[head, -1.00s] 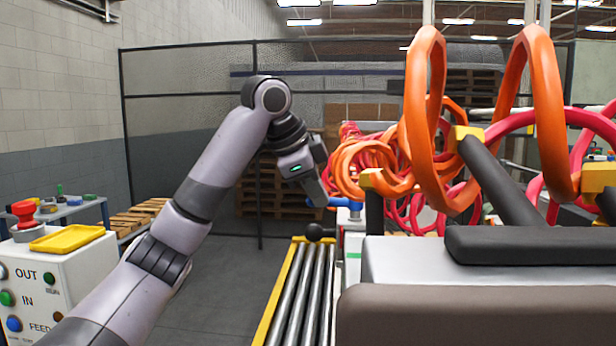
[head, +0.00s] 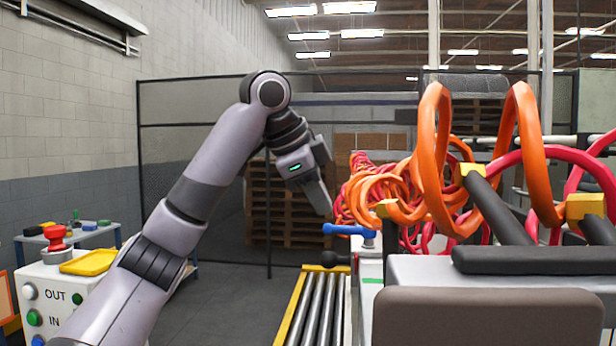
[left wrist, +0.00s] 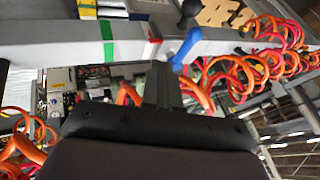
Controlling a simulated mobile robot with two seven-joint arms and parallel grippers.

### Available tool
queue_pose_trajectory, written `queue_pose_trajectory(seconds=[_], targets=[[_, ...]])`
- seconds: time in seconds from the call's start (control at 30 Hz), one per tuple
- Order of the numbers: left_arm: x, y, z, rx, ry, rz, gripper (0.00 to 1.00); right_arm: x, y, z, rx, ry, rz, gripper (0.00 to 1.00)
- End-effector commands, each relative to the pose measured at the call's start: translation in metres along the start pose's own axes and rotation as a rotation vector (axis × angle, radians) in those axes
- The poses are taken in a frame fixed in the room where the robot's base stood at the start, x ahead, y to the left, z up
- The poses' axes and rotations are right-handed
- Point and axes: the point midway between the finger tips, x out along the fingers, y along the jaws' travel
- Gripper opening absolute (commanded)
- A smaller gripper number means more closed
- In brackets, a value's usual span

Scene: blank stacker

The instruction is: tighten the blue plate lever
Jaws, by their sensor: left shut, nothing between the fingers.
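The blue plate lever (head: 348,229) sits on top of a small metal post beside the roller track, its handle pointing left in the head view. It also shows in the left wrist view (left wrist: 186,48), just past the fingertips. My left gripper (head: 326,210) is shut and empty, pointing down, a little above and left of the lever. In the left wrist view its closed fingers (left wrist: 162,72) reach toward the lever; I cannot tell whether they touch it. My right gripper is not in view.
Orange and red coiled hoses (head: 435,165) hang close on the right. A roller track (head: 318,310) runs below. A control box (head: 50,290) with buttons and a yellow tray (head: 90,262) stands at left.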

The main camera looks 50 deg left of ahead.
Motion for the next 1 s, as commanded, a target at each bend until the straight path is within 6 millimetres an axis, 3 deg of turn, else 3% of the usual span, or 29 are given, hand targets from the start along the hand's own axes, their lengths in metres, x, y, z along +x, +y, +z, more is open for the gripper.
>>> queue_pose_trajectory(seconds=[0.47, 1.0], targets=[[-0.041, 0.001, 0.000, 0.000, 0.001, -0.001, 0.00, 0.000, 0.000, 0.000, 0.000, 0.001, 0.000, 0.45], [-0.045, 0.001, 0.000, 0.000, 0.000, 0.001, 0.00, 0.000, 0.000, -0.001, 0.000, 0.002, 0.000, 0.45]])
